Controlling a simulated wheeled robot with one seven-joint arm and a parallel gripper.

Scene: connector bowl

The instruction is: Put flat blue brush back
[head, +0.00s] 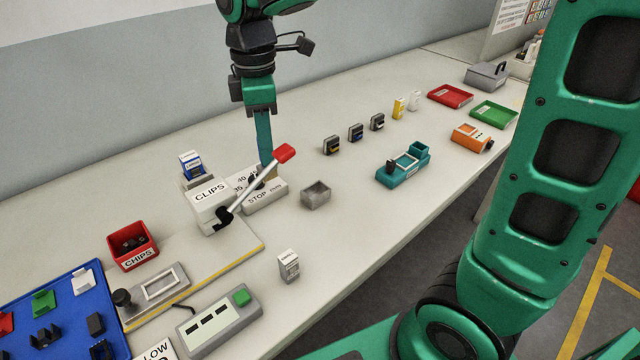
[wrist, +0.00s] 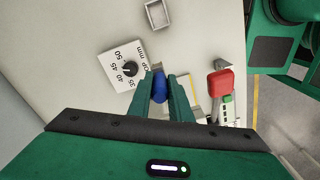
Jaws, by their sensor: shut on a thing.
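My gripper (head: 266,160) points straight down over the table, just behind the STOP box. In the wrist view my gripper (wrist: 163,92) is shut on a blue thing (wrist: 159,84), which looks like the flat blue brush.
The STOP box (head: 265,196) with its dial, the CLIPS box (head: 209,203) and the red-handled lever (head: 285,153) stand close around my gripper. A small grey open box (head: 316,194) stands to the right. A teal fixture (head: 404,166) is farther right. Clear table lies behind.

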